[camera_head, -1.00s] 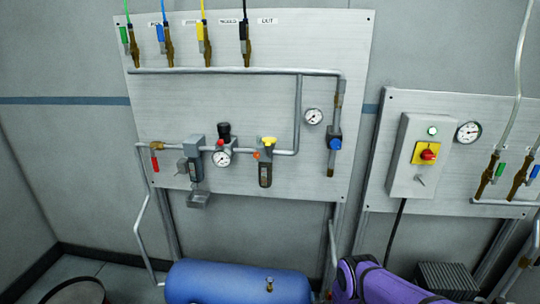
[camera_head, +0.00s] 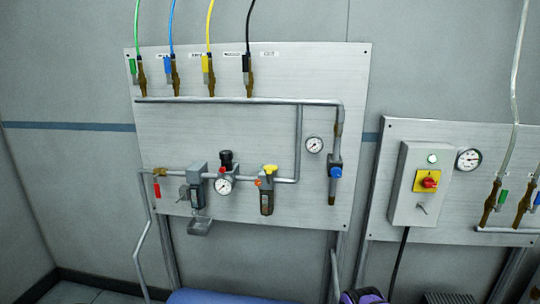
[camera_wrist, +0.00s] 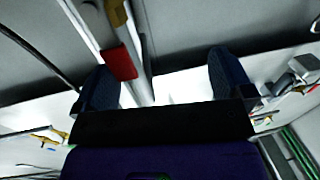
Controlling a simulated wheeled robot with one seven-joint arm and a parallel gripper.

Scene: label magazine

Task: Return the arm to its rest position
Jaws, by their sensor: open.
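My gripper (camera_wrist: 165,85) shows in the wrist view with its two dark fingers spread apart and nothing between them. Past the fingers there is a grey pipe with a red handle (camera_wrist: 121,63) and a brass-coloured fitting. In the head view my gripper is not visible; only a small purple part of my arm (camera_head: 362,297) shows at the bottom edge, right of centre. My arm is low in that view and in front of the wall panels.
A panel (camera_head: 250,140) on the wall carries pipes, valves, a regulator and a gauge (camera_head: 314,145). A blue tank (camera_head: 215,297) lies below. Hoses run upward from the top valves.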

